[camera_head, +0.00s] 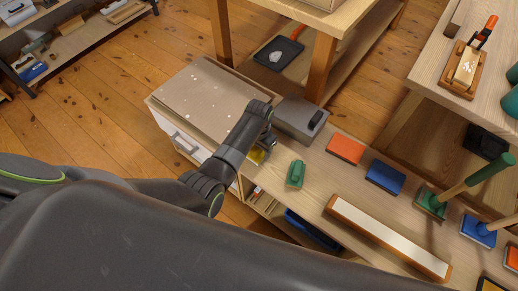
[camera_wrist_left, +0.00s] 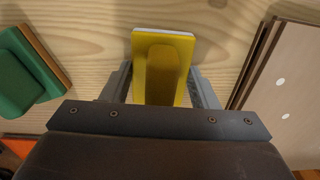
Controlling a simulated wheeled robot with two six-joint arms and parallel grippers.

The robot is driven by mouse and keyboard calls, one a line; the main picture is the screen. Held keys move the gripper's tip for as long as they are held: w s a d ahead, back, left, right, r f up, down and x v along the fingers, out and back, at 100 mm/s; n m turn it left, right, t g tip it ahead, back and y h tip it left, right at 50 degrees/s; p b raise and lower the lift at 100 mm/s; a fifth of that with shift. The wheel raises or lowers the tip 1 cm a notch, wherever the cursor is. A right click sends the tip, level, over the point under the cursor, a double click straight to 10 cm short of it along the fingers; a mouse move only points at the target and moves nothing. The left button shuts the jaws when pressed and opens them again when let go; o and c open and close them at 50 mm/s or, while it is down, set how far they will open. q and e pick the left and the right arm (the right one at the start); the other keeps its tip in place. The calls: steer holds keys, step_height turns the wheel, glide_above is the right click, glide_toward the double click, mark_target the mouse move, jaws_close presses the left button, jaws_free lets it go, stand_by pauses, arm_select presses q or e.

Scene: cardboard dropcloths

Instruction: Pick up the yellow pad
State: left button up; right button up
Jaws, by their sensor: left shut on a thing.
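The yellow pad (camera_wrist_left: 183,40) is a flat yellow block with a raised yellow grip and a pale layer along its far edge. It sits between the fingers of my left gripper (camera_wrist_left: 160,85) in the left wrist view. The fingers are shut on it, one on each side. In the head view, a small part of the yellow pad (camera_head: 256,155) shows beside my left gripper (camera_head: 262,148), and the rest is hidden by the arm. I cannot tell whether the pad touches the bench. My right gripper is not in view.
A green pad (camera_head: 296,174) lies close to the right of my left gripper. A grey box (camera_head: 299,119) stands behind it, and brown boards (camera_head: 205,97) lie to the left. Orange (camera_head: 345,149) and blue (camera_head: 385,177) pads and a long white-topped block (camera_head: 385,236) are further right.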

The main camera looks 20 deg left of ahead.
arm_select(q)
steer(key=shift+r, duration=0.2)
steer(key=shift+r, duration=0.15)
step_height(320, 180, up, 5)
steer(key=shift+f+p, duration=0.1)
steer(key=shift+p, duration=0.95)
step_height(320, 180, up, 4)
steer(key=shift+f+p, duration=0.15)
steer(key=shift+p, duration=0.4)
steer(key=shift+r, duration=0.45)
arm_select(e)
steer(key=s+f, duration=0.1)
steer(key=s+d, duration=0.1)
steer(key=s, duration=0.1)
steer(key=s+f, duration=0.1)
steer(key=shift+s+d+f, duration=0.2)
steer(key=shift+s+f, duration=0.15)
arm_select(q)
steer(key=shift+o, duration=1.3)
steer(key=shift+c, duration=0.7)
